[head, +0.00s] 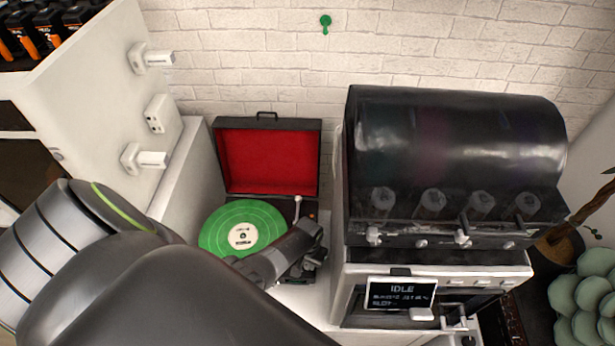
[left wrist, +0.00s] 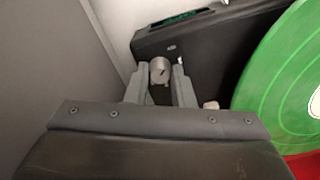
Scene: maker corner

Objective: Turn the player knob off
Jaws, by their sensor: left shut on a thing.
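The record player is a dark case with a raised red-lined lid (head: 268,160) and a green record (head: 222,226) with a white label. In the left wrist view, its dark deck (left wrist: 215,50) shows with the green record (left wrist: 280,75) at the right. A round grey knob (left wrist: 159,70) with a dark mark on its face sits between the fingertips of my left gripper (left wrist: 160,82). In the head view my left gripper (head: 312,238) is over the player's front right corner and hides the knob. My right gripper is out of view.
A white cabinet (head: 110,110) with protruding fittings is at the left. A white brick wall (head: 420,40) is behind.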

